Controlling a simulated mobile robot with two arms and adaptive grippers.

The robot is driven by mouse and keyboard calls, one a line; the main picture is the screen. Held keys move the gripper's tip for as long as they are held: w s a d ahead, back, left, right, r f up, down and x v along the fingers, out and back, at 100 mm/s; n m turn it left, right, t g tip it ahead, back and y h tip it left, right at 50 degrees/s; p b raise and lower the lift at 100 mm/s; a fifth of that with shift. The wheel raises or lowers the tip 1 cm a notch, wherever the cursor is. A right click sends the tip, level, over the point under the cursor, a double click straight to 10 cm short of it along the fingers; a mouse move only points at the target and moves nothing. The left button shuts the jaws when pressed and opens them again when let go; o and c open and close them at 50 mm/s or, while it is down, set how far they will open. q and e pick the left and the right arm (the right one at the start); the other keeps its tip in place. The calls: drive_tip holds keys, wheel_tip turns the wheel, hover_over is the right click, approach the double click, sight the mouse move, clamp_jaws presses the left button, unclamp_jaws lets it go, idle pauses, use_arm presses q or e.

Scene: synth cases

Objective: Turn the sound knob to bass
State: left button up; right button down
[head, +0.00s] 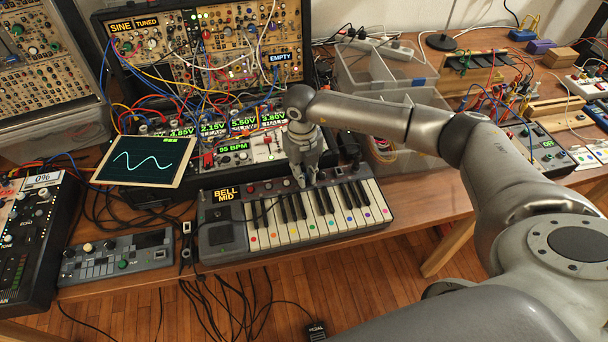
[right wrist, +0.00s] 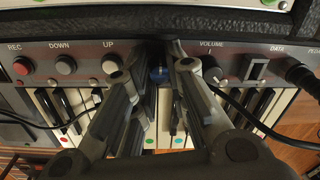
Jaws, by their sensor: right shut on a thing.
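The small keyboard (head: 290,212) lies on the wooden table in the head view, and its display (head: 228,194) reads "BELL MID". My right gripper (head: 306,183) reaches down to the keyboard's rear control panel. In the right wrist view my right gripper (right wrist: 163,72) is shut on a small knob (right wrist: 159,74), with a bluish part showing between its fingers. The knob sits between the UP button (right wrist: 113,62) and the VOLUME label (right wrist: 211,44). Its own label and pointer are hidden by the fingers. My left gripper is not in view.
Behind the keyboard stand the modular rack (head: 225,45) with patch cables and a tilted wave screen (head: 146,160). A small grey controller (head: 118,257) lies to the left. A clear divided bin (head: 385,72) is at the back. A slide control (right wrist: 255,68) and plugged cable are beside my gripper.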

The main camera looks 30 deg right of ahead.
drive_tip(key=c, duration=1.7)
unclamp_jaws()
drive_tip(key=shift+o, duration=0.2)
drive_tip(key=shift+r, duration=0.1)
wheel_tip(320, 180, up, 12)
drive_tip(key=shift+a, duration=0.2)
